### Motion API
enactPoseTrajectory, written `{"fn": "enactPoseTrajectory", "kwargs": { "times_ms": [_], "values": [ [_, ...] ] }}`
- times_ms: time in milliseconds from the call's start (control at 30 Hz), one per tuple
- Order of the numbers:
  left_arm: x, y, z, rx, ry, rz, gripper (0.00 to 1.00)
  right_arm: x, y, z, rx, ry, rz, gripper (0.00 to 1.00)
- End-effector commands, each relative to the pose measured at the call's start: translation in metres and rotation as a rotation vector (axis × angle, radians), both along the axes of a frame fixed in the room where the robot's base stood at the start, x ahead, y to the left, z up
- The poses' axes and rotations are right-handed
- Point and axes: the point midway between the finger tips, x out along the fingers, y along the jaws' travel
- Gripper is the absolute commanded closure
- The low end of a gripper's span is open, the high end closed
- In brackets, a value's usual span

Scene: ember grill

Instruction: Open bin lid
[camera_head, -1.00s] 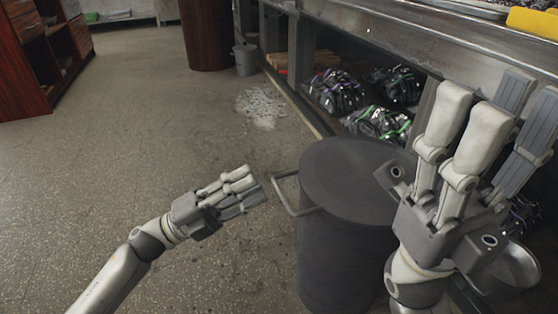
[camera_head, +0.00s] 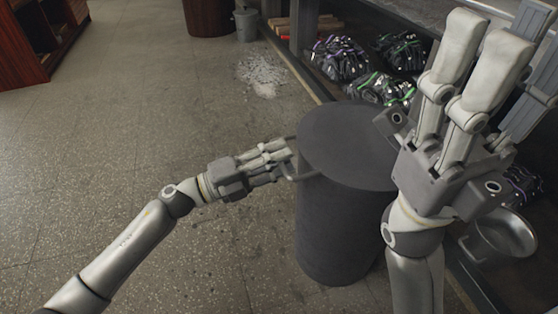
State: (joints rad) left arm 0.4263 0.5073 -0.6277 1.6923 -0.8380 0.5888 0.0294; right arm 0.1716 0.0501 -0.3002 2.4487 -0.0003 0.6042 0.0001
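The bin (camera_head: 340,225) is a dark grey cylinder standing on the floor at the middle of the view. Its flat round lid (camera_head: 350,140) lies on top, level and closed. A thin bar handle (camera_head: 303,176) sticks out from the lid's left side. My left gripper (camera_head: 282,161) is at this handle, with its fingers over the handle's outer part and hiding it. Whether the fingers grip the bar cannot be seen. My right gripper (camera_head: 512,62) is raised at the right, fingers up and spread, empty, in front of the lid's right edge.
A metal counter with a low shelf runs along the right. Several black bags (camera_head: 340,58) lie on the shelf, and a metal pot (camera_head: 498,236) sits at lower right. A small bucket (camera_head: 246,25) and spilled pale bits (camera_head: 262,74) are farther back. The floor at left is clear.

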Motion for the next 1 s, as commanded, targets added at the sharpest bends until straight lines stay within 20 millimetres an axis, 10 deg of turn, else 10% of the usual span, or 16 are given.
{"fn": "enactPoseTrajectory", "kwargs": {
  "times_ms": [267, 533, 1000],
  "values": [
    [0.0006, -0.0021, 0.0004, 0.0, 0.001, 0.0, 0.68, 0.0006, 0.0003, 0.0004, -0.001, 0.003, 0.0, 0.57],
    [0.0005, -0.002, 0.0005, 0.0, 0.001, 0.0, 1.0, 0.0003, 0.0002, 0.0004, -0.001, 0.002, 0.0, 0.57],
    [0.0005, -0.0019, 0.0019, 0.002, 0.002, 0.0, 1.0, -0.0009, -0.0003, 0.003, 0.001, -0.004, 0.0, 0.57]
  ]
}}
